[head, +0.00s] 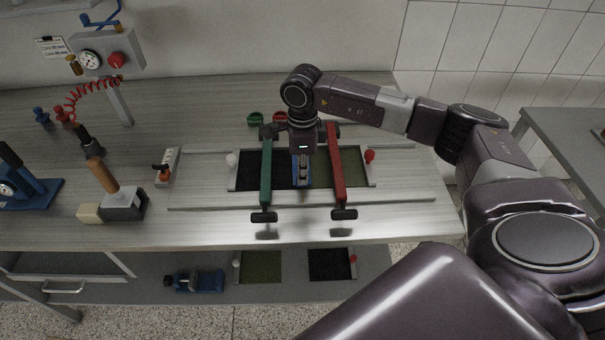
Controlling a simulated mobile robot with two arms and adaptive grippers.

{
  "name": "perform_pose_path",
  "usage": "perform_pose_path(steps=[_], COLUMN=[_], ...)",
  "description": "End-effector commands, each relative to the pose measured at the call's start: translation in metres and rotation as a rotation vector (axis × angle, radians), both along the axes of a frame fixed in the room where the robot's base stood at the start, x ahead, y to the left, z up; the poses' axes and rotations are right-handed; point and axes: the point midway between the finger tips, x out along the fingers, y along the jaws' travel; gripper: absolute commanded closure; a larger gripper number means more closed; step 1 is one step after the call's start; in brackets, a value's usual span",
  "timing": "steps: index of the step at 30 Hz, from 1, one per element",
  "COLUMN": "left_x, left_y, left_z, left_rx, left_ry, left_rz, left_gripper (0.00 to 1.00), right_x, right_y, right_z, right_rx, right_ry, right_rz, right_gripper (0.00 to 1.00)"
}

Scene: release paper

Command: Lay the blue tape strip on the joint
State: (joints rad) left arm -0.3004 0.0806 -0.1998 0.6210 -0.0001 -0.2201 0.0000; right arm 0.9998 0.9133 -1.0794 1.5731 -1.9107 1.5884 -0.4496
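My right gripper (302,182) points down between a green bar (266,172) and a red bar (336,170). The blue tape strip (295,173) shows in small patches beside and under it. The gripper hides most of the strip, so I cannot tell whether the fingers are shut on it or whether it touches the sheets. The joint lies there too, between a black sheet (248,172) on the left and an olive sheet (351,165) on the right, and is largely hidden. My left gripper is out of view.
The bars cross the sheets close on both sides of my gripper, with dark end pieces at front. A wood-handled tool (107,182), a blue-based device (28,190) and a gauge box (104,54) stand left. Spare sheets (260,267) lie on the lower shelf.

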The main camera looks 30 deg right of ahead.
Motion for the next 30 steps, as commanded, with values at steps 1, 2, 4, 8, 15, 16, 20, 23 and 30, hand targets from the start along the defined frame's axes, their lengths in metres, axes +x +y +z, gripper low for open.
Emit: perform_pose_path(steps=[1, 2, 4, 8, 15, 16, 20, 23, 30], left_x=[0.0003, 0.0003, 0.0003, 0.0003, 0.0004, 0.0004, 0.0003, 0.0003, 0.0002], left_y=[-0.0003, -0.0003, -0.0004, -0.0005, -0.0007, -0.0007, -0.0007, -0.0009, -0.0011], left_z=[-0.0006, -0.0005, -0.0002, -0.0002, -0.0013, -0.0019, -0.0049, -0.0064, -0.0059], left_rx=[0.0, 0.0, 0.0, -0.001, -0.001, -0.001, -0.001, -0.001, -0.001], left_ry=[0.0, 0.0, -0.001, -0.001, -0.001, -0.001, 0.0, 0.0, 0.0], left_rz=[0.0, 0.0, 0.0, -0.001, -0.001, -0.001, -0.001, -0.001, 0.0], left_gripper=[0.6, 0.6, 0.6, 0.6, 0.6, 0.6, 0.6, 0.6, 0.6], right_x=[0.0002, 0.0002, 0.0002, 0.0001, 0.0, 0.0, -0.0001, -0.0001, -0.0002], right_y=[-0.0001, -0.0001, -0.0001, -0.0002, -0.0002, -0.0002, -0.0003, -0.0003, -0.0002], right_z=[-0.0001, 0.0001, 0.0003, 0.0003, -0.0007, -0.0012, -0.0035, -0.0044, -0.0038], right_rx=[0.0, 0.0, 0.0, 0.0, 0.0, 0.0, 0.0, 0.0, 0.0], right_ry=[0.0, 0.0, 0.0, 0.0, 0.0, 0.0, 0.0, 0.0, 0.0], right_rz=[0.0, 0.0, 0.0, 0.0, 0.0, 0.0, 0.0, 0.0, 0.0], right_gripper=[1.0, 1.0, 1.0, 1.0, 1.0, 1.0, 1.0, 1.0, 1.0])
